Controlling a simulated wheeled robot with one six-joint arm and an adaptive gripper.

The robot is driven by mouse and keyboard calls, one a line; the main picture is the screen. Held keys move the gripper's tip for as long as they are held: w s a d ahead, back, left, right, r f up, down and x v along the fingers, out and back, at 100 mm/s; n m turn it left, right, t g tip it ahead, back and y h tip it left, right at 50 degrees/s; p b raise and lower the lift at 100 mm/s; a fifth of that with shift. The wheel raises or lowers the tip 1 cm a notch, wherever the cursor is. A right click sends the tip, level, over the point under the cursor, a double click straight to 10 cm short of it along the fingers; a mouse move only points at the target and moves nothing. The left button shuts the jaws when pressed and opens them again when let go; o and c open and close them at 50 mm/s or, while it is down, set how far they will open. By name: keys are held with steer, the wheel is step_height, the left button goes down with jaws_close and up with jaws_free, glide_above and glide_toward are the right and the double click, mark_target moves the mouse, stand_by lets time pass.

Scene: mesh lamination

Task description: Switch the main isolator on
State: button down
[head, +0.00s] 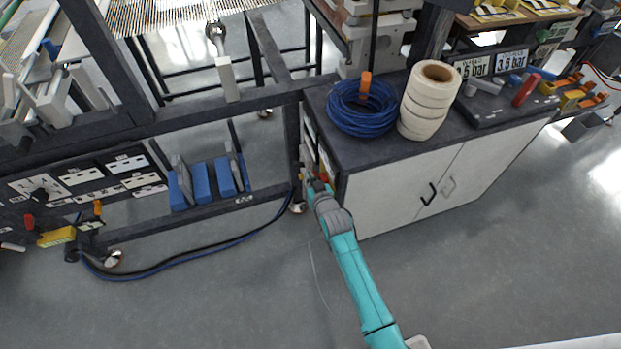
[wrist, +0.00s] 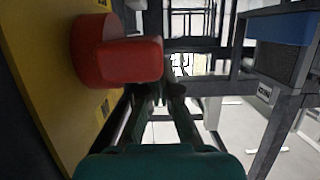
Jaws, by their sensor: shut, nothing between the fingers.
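The main isolator has a red handle (wrist: 125,55) on a yellow plate (wrist: 45,60), seen close up at the left of the wrist view. The handle stands out from the plate; I cannot tell its on or off position. My gripper (wrist: 165,92) is shut and empty, its dark fingers reaching forward beside the plate, just below and right of the handle in the picture. I cannot tell whether they touch it. In the head view my gripper (head: 314,182) is at the left end of the cabinet, where my arm hides most of the isolator.
The white cabinet (head: 395,190) carries a blue hose coil (head: 362,108) and a stack of cream rolls (head: 428,98). A dark machine frame (head: 215,100) stands on the left, with a hose (head: 190,258) on the floor below. The floor in front is open.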

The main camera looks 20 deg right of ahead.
steer(key=shift+w+g, duration=0.15)
steer(key=shift+g, duration=0.35)
steer(key=g, duration=0.2)
steer(key=w+g, duration=0.1)
steer(key=shift+f+g, duration=0.15)
steer(key=shift+g, duration=0.25)
steer(key=g, duration=0.3)
steer(key=shift+w+f+g, duration=0.4)
steer(key=g, duration=0.2)
steer(key=f+g, duration=0.1)
steer(key=g, duration=0.1)
steer(key=shift+w, duration=0.2)
steer(key=shift+s+f, duration=0.1)
steer(key=shift+f, duration=0.55)
steer(key=shift+r, duration=0.1)
stand_by(0.4)
